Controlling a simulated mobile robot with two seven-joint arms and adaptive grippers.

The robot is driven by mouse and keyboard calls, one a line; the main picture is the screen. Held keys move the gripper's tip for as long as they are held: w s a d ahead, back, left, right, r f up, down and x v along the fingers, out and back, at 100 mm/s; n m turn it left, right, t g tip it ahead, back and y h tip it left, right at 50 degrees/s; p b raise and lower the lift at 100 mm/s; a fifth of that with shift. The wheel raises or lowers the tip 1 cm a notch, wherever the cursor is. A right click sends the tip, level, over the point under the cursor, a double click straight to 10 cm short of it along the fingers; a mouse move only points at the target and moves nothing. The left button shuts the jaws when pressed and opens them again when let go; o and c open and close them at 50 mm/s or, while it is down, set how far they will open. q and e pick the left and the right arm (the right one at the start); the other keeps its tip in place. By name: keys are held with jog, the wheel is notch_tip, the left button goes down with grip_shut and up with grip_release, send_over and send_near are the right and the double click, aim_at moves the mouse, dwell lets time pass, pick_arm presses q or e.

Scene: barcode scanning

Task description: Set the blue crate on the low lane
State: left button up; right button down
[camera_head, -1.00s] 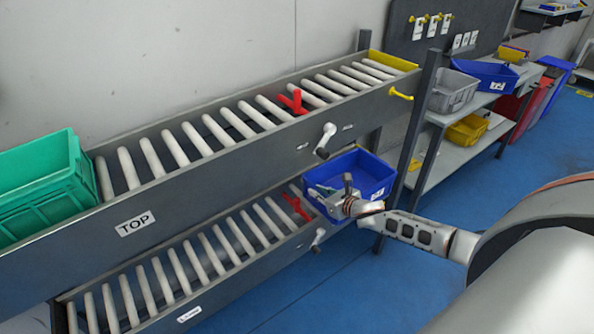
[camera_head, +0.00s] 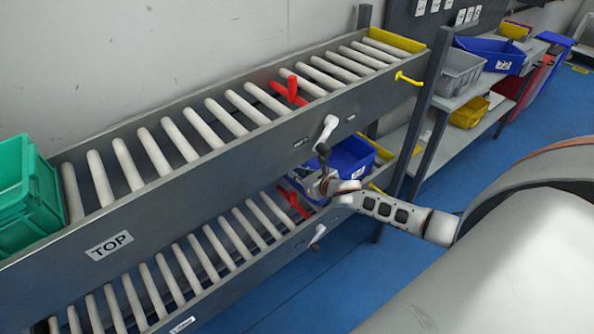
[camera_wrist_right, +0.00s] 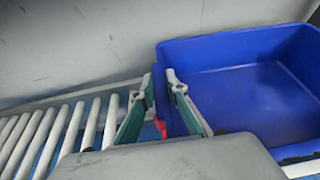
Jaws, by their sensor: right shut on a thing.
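The blue crate (camera_head: 352,158) is at the right end of the low lane (camera_head: 215,243), partly behind the top lane's side rail. It looks upright and empty. Whether its base touches the lane is hidden. My right gripper (camera_head: 322,184) is shut on the crate's left wall. In the right wrist view, the gripper (camera_wrist_right: 160,98) has one finger inside the crate (camera_wrist_right: 245,80) and the other outside. White rollers of the low lane (camera_wrist_right: 40,135) run off to the left there. My left gripper is out of view.
The top lane (camera_head: 110,244) runs just above, with a green crate (camera_head: 25,190) at its left. A red stop (camera_head: 293,203) stands on the low lane near my gripper. A dark post (camera_head: 428,120) is to the right, beside a shelf of bins. The low lane's rollers left of the stop are clear.

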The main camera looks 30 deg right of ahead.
jog(key=shift+s+d+r, duration=0.1)
jog(key=shift+s+r, duration=0.05)
pick_arm(q)
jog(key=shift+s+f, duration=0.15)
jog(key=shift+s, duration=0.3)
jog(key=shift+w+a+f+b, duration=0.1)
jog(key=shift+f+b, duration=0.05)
jog(key=shift+b, duration=0.2)
pick_arm(e)
jog(key=shift+f, duration=0.6)
jog(key=c, duration=2)
grip_release()
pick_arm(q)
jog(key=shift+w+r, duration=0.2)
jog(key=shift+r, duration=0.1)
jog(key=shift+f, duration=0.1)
pick_arm(e)
jog(key=shift+r, duration=0.15)
